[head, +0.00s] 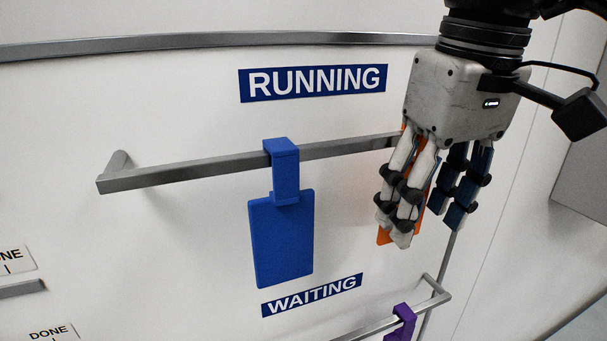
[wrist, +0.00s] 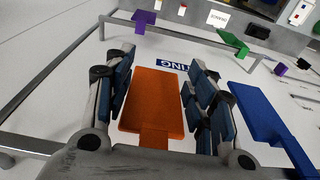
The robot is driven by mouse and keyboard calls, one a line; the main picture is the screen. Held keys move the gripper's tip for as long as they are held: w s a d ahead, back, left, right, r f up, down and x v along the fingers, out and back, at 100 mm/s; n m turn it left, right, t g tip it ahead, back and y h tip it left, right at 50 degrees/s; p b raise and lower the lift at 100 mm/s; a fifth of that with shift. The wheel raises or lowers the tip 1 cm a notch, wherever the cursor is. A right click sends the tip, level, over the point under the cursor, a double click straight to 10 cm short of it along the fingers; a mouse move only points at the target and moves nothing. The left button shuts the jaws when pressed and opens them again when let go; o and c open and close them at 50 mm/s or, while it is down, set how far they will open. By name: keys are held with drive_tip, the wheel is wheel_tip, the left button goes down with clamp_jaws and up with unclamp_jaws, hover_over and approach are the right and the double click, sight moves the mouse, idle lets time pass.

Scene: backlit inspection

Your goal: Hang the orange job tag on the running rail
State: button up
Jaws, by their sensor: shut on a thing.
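The running rail (head: 200,172) is a grey bar below the RUNNING sign (head: 313,82); its right part passes behind my gripper (head: 428,220). The fingers point down and are shut on the orange job tag (wrist: 155,100), whose flat plate lies between them in the wrist view. In the head view only slivers of the orange tag (head: 384,237) show behind the fingers, one of them up at rail height. Its hook is mostly hidden, so I cannot tell whether it is over the rail. A blue tag (head: 281,238) hangs on the rail to the left of my gripper.
The blue tag is to the right in the wrist view (wrist: 262,108). Below is the WAITING sign (head: 312,295) and a lower rail (head: 434,302) with a purple tag (head: 402,322). A green tag (wrist: 232,42) hangs farther off. The running rail's left stretch is bare.

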drive_tip(key=shift+s+d+f, duration=0.1)
drive_tip(key=shift+s, duration=0.2)
drive_tip(key=shift+w, duration=0.35)
drive_tip(key=o, duration=1)
drive_tip(key=shift+c, duration=0.2)
drive_tip(key=shift+o, duration=1.4)
drive_tip(key=shift+s, duration=0.2)
drive_tip(key=shift+o, duration=1)
drive_tip(key=shift+w, duration=0.15)
